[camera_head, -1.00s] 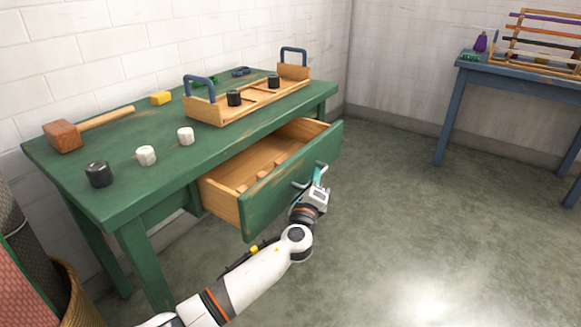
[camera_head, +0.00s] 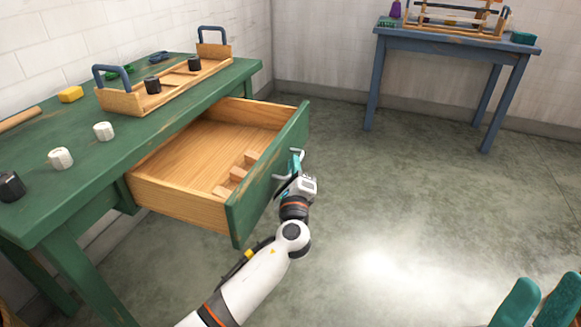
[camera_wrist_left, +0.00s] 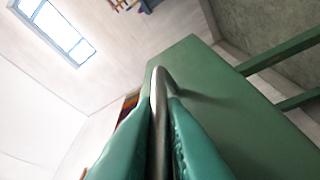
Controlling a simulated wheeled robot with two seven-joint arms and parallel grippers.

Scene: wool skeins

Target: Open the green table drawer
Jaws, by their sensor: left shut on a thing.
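The green table (camera_head: 100,165) stands at the left in the head view. Its drawer (camera_head: 272,180) is pulled well out, with a bare wooden inside and a few small wooden blocks (camera_head: 236,172) in it. My left gripper (camera_head: 293,168) is at the drawer front, shut on the metal handle (camera_head: 280,177). In the left wrist view the teal fingers (camera_wrist_left: 158,140) sit on both sides of the handle bar (camera_wrist_left: 159,100). My right gripper (camera_head: 535,305) shows only as teal fingertips at the lower right corner, apart from each other with nothing seen between them.
A wooden tray (camera_head: 122,101) with blue handles and black skeins stands on the tabletop. White skeins (camera_head: 103,131), a black one (camera_head: 11,186) and a yellow block (camera_head: 70,94) lie near it. A blue table (camera_head: 455,45) stands at the back right. The floor between is clear.

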